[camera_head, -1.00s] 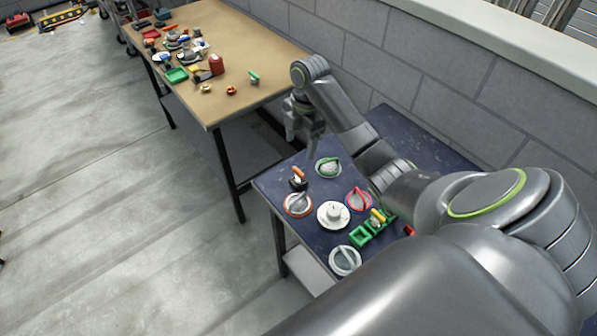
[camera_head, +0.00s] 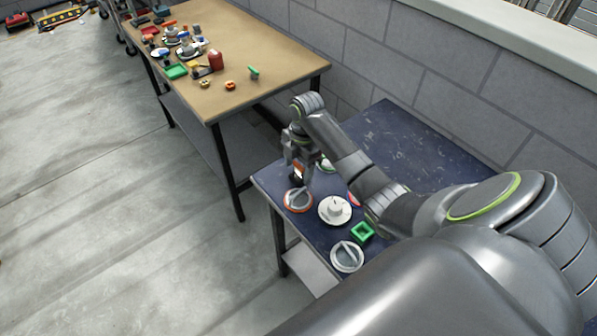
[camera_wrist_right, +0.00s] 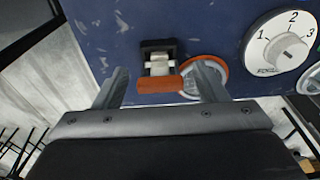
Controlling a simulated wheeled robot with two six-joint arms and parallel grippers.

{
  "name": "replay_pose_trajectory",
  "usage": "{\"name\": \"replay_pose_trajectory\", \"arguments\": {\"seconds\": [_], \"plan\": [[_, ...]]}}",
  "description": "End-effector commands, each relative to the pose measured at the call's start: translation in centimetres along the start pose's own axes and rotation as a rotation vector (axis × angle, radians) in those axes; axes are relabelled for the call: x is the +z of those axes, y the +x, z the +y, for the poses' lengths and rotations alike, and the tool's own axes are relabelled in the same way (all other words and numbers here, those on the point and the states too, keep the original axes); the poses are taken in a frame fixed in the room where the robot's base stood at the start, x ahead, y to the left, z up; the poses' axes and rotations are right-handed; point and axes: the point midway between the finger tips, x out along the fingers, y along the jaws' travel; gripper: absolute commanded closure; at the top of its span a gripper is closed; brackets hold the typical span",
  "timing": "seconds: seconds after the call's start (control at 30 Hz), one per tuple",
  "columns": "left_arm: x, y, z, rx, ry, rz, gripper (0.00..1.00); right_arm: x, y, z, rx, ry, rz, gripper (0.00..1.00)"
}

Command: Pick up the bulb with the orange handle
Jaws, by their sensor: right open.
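The bulb with the orange handle (camera_wrist_right: 160,86) stands near the left edge of the blue table. In the right wrist view it has a dark base, a pale middle and an orange bar nearest me. In the head view only part of the bulb (camera_head: 297,172) shows under my gripper. My right gripper (camera_wrist_right: 158,80) is open, with one finger on each side of the orange handle. In the head view my right gripper (camera_head: 298,174) points down over the bulb. I cannot tell if the fingers touch it. My left gripper is not in view.
On the blue table (camera_head: 395,125), an orange-rimmed dial (camera_head: 298,200) sits close beside the bulb. A white numbered dial (camera_head: 334,210), a green square holder (camera_head: 362,232) and a grey dial (camera_head: 346,257) are nearby. A tan table (camera_head: 245,50) with several small parts stands behind.

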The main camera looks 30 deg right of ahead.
Motion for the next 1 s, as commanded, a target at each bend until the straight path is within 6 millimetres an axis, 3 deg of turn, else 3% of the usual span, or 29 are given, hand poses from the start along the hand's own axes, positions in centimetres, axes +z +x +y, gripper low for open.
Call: {"name": "replay_pose_trajectory", "arguments": {"seconds": [0.13, 0.5, 0.77, 0.87, 1.0], "plan": [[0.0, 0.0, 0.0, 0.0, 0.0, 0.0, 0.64, 0.0, 0.0, 0.0, 0.0, 0.0, 0.0, 0.36], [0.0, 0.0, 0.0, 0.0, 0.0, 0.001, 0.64, 0.0, 0.0, 0.0, 0.0, 0.0, 0.0, 0.84], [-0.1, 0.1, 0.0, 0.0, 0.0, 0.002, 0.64, 0.0, -0.3, 0.0, 0.001, 0.0, -0.001, 0.84], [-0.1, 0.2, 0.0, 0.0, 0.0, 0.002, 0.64, -0.1, -1.3, 0.1, 0.003, 0.0, -0.002, 0.84], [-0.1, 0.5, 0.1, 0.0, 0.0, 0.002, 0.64, -0.4, -4.1, 0.2, 0.006, -0.002, -0.003, 0.84]]}}
